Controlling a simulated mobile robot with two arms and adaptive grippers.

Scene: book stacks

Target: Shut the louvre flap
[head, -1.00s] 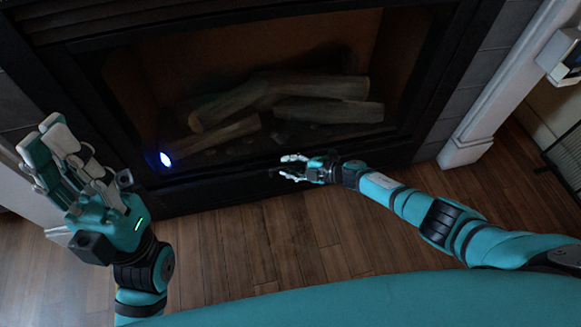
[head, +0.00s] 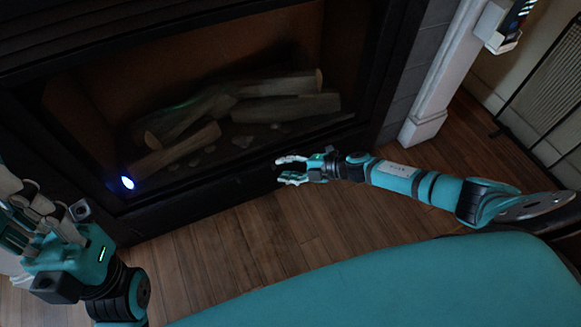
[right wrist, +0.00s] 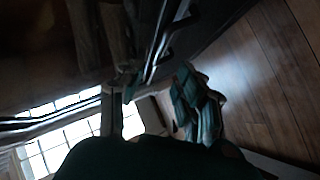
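The black fireplace front fills the upper left of the head view. A dark band (head: 222,188) runs under its glass, just above the floor. I cannot make out louvre slats or a separate flap on it, nor whether a flap stands open. My right gripper (head: 284,170) is in front of this band, its two pale fingers apart with nothing between them. I cannot tell whether it touches the band. My left gripper (head: 32,208) is at the left edge, fingers pointing up and partly cut off. The right wrist view is dark, with black bars and teal parts I cannot sort out.
Logs (head: 240,110) lie behind the glass. A bright bluish-white spot (head: 127,183) shows at the fireplace's lower left. A white pillar (head: 440,85) stands right of it, and a black mesh screen (head: 545,100) beyond. Wooden floor (head: 230,240) lies clear before the fireplace.

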